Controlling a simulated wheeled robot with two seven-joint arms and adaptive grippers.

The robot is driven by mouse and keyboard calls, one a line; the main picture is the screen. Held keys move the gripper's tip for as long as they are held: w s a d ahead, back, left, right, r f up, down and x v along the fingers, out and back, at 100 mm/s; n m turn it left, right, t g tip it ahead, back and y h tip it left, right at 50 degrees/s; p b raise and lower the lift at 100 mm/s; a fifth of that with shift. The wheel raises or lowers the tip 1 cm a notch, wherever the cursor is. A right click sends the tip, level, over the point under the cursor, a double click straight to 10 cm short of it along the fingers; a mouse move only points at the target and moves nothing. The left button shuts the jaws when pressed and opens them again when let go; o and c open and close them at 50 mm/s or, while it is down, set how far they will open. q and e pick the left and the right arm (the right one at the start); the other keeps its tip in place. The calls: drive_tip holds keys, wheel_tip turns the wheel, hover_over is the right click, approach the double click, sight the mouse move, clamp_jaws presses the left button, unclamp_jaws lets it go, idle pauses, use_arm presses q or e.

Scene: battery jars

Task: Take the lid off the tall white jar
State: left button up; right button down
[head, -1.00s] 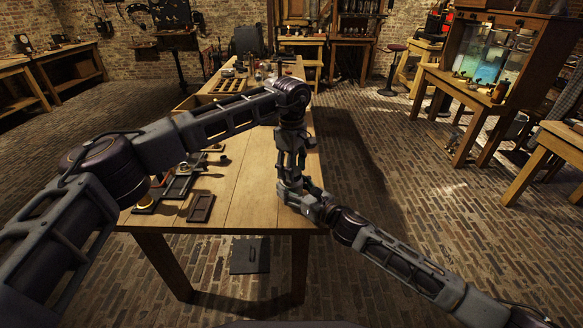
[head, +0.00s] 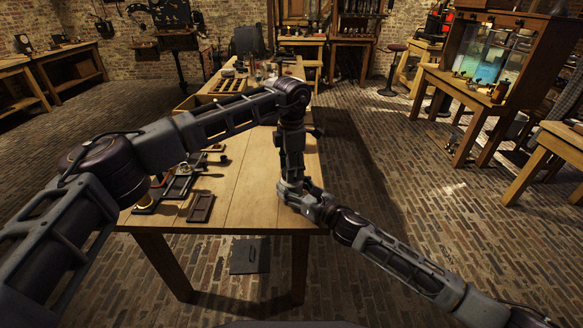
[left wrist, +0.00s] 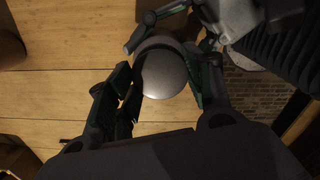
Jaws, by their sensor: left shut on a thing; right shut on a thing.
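The tall white jar is mostly hidden by my grippers in the head view. In the left wrist view its round, pale grey lid (left wrist: 165,73) shows from above, between the fingers of my left gripper (left wrist: 160,88). In the head view my left gripper (head: 291,178) points straight down over the table's right front corner and is shut on the lid. My right gripper (head: 308,200) comes in low from the right, just below it, and is shut on what seems to be the jar's body. Its fingers also show beyond the lid in the left wrist view (left wrist: 178,22). I cannot tell whether lid and jar are apart.
The wooden table (head: 245,190) has bare planks left of the grippers. Dark trays (head: 201,207) lie near its front left edge. A compartmented box (head: 230,88) and small bottles stand at the far end. The table's right edge is close to my grippers.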

use_arm(q)
drive_tip(key=n, duration=2.8)
drive_tip(key=shift+w+r, duration=0.1)
drive_tip(key=shift+r, duration=1.2)
idle(1.3)
drive_tip(key=shift+r, duration=1.9)
